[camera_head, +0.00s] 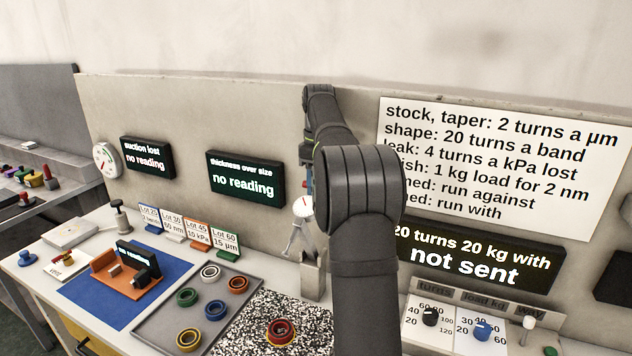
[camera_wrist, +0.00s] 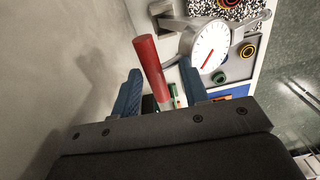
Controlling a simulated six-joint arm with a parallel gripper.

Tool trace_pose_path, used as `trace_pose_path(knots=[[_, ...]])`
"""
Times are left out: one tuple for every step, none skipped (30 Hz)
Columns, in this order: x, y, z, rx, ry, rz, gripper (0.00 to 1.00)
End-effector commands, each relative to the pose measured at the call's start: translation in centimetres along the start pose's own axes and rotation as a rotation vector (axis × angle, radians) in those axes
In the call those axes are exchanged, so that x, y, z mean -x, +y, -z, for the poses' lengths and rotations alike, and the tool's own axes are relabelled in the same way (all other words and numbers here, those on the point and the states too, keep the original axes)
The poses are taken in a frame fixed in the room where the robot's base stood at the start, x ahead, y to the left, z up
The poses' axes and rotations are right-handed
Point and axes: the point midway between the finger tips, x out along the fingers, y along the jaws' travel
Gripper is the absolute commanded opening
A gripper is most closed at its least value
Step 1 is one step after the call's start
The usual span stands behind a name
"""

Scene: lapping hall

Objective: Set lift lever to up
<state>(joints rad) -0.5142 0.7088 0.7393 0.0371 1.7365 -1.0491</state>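A red cylindrical handle (camera_wrist: 150,68), which looks like the lift lever's grip, shows in the wrist view. It is tilted and lies between the two blue fingers of my gripper (camera_wrist: 160,86). The fingers are apart, with gaps visible on both sides of the handle, so they do not appear to grip it. In the head view my arm hides most of the gripper and the lever. No label for the lever is readable, and I cannot tell its up or down position.
A white round dial (camera_wrist: 210,46) on a metal stand is close beside the fingers; it also shows in the head view (camera_head: 303,206). The wall panel (camera_head: 90,112) stands close behind. A grey tray (camera_head: 163,325) with several coloured rings and a speckled plate (camera_head: 313,318) lie below.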

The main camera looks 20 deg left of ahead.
Motion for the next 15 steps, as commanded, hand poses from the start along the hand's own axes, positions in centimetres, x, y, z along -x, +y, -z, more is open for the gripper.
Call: trace_pose_path(knots=[[-0.9, 0.2, -0.2, 0.0, -0.016, 0.02, 0.39], [-0.4, 0.2, -0.2, 0.0, -0.015, 0.017, 0.39], [0.3, 0.1, -0.2, 0.0, -0.014, 0.016, 0.39], [0.9, 0.1, -0.2, 0.0, -0.012, 0.013, 0.39], [1.6, 0.1, -0.2, 0.0, -0.01, 0.009, 0.39], [2.5, 0.1, -0.2, 0.0, -0.007, 0.005, 0.39], [3.1, 0.0, -0.2, 0.0, -0.006, 0.003, 0.39], [3.7, 0.0, -0.1, 0.001, -0.004, 0.001, 0.39], [4.5, 0.0, -0.1, 0.001, -0.002, -0.002, 0.39], [5.0, -0.1, -0.1, 0.001, -0.001, -0.003, 0.39], [5.4, -0.1, -0.1, 0.001, 0.0, -0.005, 0.39], [5.9, -0.1, -0.1, 0.001, 0.001, -0.006, 0.39], [6.2, -0.1, -0.1, 0.001, 0.002, -0.007, 0.39], [6.5, -0.1, -0.1, 0.002, 0.003, -0.009, 0.39], [6.9, -0.2, -0.1, 0.002, 0.004, -0.01, 0.39]])
